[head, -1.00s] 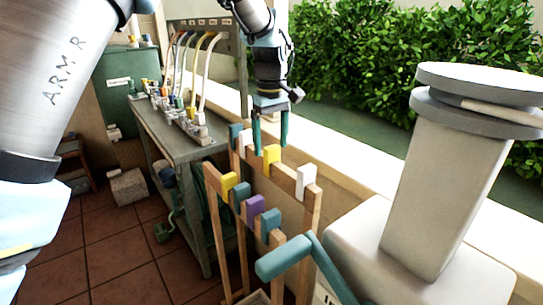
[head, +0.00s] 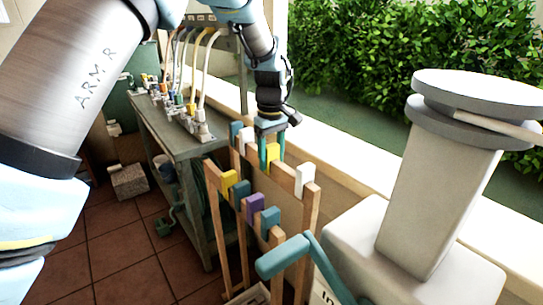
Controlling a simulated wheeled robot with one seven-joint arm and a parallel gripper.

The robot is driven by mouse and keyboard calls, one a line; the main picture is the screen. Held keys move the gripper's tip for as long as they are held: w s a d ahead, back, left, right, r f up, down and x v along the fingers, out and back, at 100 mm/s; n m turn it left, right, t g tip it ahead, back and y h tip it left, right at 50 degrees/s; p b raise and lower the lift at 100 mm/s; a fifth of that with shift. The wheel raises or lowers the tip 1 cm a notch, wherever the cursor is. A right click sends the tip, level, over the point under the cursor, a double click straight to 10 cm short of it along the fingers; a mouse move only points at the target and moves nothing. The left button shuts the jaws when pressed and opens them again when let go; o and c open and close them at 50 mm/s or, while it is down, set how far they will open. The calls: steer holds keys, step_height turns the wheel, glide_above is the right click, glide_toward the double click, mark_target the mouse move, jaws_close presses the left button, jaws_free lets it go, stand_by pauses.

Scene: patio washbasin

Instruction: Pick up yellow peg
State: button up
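A yellow peg (head: 273,153) sits on the upper wooden rail of a rack, between a white peg on each side. My gripper (head: 271,152) points down from above, with one teal finger on each side of this peg. The fingers appear closed against its sides, and part of the peg is hidden by them. The peg is still at the rail. A second yellow peg (head: 229,184) sits on the lower, nearer rail, apart from my gripper.
The wooden rack (head: 310,222) also bears white (head: 304,178), purple (head: 255,207) and teal (head: 270,219) pegs close together. A teal lever handle (head: 283,257) stands in front. A grey bench (head: 178,135) with hoses is at the left, a pale wall ledge (head: 350,160) at the right.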

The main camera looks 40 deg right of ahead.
jaws_close()
steer(key=shift+r, duration=0.1)
